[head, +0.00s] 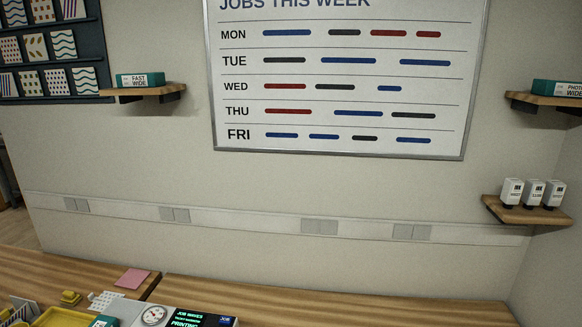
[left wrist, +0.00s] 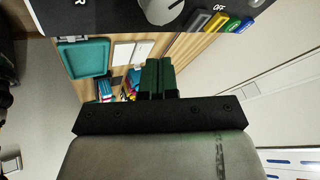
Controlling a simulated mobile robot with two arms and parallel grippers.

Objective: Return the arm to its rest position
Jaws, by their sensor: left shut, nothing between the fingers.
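My left gripper (left wrist: 157,78) shows in the left wrist view, with two dark green fingers side by side and closed, nothing between them. Its black mount and grey wrist fill the lower middle of that view. Below and beyond the fingers is a wooden surface with small items; the fingers appear clear of them. Neither arm shows in the head view, and my right gripper is in no frame.
A wooden bench (head: 340,304) runs along the bottom, with a press display (head: 187,318), gauge (head: 153,315) and pink pad (head: 132,278). A dark panel with coloured buttons (left wrist: 218,20) and a teal tray (left wrist: 85,58) show in the left wrist view. A whiteboard (head: 340,75) hangs behind.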

